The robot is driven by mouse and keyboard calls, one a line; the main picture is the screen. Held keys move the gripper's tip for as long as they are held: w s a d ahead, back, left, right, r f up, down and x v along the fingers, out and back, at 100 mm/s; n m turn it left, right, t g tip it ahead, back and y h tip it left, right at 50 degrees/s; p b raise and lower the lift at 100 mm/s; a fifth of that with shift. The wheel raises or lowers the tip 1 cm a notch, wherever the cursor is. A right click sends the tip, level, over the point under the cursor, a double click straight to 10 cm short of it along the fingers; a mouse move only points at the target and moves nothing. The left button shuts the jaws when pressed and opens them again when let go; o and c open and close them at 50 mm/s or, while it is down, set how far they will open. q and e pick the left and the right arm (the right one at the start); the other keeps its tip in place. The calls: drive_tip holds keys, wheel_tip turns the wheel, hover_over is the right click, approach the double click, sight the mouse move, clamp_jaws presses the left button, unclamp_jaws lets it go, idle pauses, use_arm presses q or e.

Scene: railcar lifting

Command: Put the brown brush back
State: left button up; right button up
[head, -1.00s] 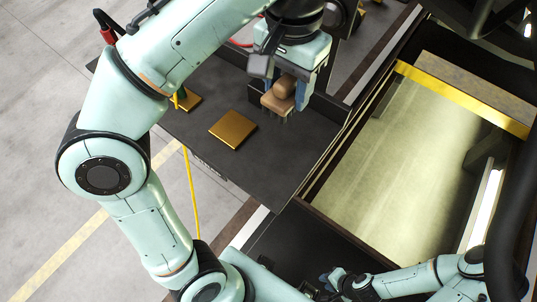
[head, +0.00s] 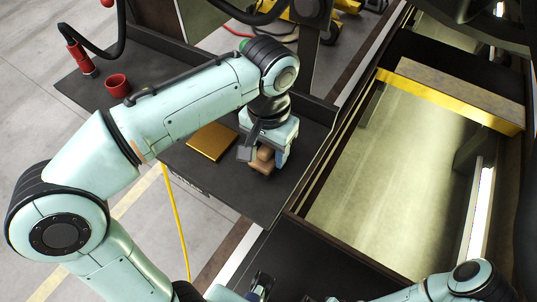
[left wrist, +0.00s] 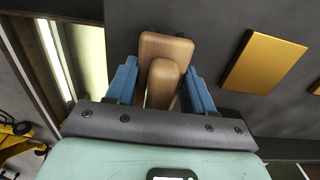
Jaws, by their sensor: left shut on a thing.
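My left gripper (head: 264,160) points down over the dark tabletop, to the right of a yellow square plate (head: 211,142). It is shut on the brown brush (head: 264,156), with the brush's wooden body between the fingers. In the left wrist view the brush (left wrist: 166,48) shows its tan block and rounded grip between the two blue fingers of the left gripper (left wrist: 160,88). Its bristles are hidden there. I cannot tell whether the brush touches the tabletop. My right arm enters at the bottom right; its gripper is not clearly visible.
The dark table (head: 225,188) has bare room in front of the plate and brush. A red cup (head: 118,85) stands at the table's left. A framed opening with a yellow edge (head: 440,100) lies to the right. The yellow plate also shows in the left wrist view (left wrist: 264,62).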

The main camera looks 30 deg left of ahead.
use_arm(q)
drive_tip(key=shift+f, duration=0.9)
use_arm(e)
drive_tip(key=shift+s+f, duration=0.1)
drive_tip(key=shift+f, duration=0.15)
use_arm(q)
drive_tip(key=shift+f, duration=0.15)
drive_tip(key=o, duration=0.9)
drive_tip(key=shift+o, duration=0.2)
wheel_tip(320, 180, up, 12)
drive_tip(key=p, duration=0.3)
use_arm(e)
drive_tip(key=r, duration=0.1)
drive_tip(key=w+r, duration=0.1)
drive_tip(key=r, duration=0.1)
drive_tip(key=shift+w+r, duration=0.3)
drive_tip(key=shift+r, duration=0.1)
